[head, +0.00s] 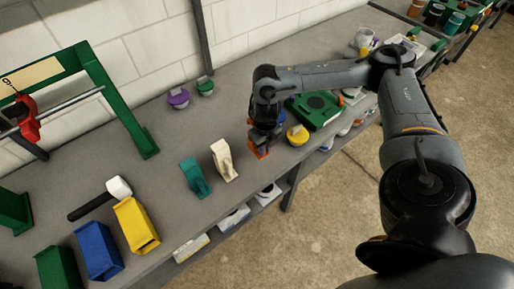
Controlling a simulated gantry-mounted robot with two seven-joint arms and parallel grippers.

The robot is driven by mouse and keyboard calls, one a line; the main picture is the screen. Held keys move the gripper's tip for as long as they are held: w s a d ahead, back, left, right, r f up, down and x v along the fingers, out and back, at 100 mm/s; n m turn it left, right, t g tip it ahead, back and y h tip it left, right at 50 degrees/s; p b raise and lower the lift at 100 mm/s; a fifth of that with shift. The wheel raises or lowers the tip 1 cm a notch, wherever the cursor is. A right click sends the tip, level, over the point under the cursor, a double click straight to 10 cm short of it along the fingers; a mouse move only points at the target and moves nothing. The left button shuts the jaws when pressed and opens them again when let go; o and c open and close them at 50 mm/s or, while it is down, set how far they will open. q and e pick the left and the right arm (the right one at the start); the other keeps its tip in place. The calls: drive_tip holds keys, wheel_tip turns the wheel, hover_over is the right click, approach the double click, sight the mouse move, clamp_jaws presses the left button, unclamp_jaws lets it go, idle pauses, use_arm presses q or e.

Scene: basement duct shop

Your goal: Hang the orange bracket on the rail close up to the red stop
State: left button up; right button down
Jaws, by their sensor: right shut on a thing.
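The orange bracket (259,153) is in my right gripper (263,142), over the middle of the bench near its front edge. The gripper is shut on it and hides most of it. I cannot tell whether the bracket touches the bench top. The metal rail (72,104) is at the far left, by a green frame (116,101). The red stop (28,119) sits on the rail near the left picture edge. The gripper and bracket are well to the right of the rail. My left gripper is not in view.
A white bracket (223,160) and a teal bracket (194,177) stand left of the gripper. A yellow-topped pot (297,135) and green case (323,117) are to the right. The bench centre-left is clear.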

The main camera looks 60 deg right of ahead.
drive_tip(key=s+r, duration=0.4)
drive_tip(key=s, duration=0.3)
wheel_tip(320, 180, up, 11)
drive_tip(key=s+a+p, duration=0.1)
drive_tip(key=p, duration=0.8)
drive_tip(key=shift+s, duration=0.25)
idle(1.1)
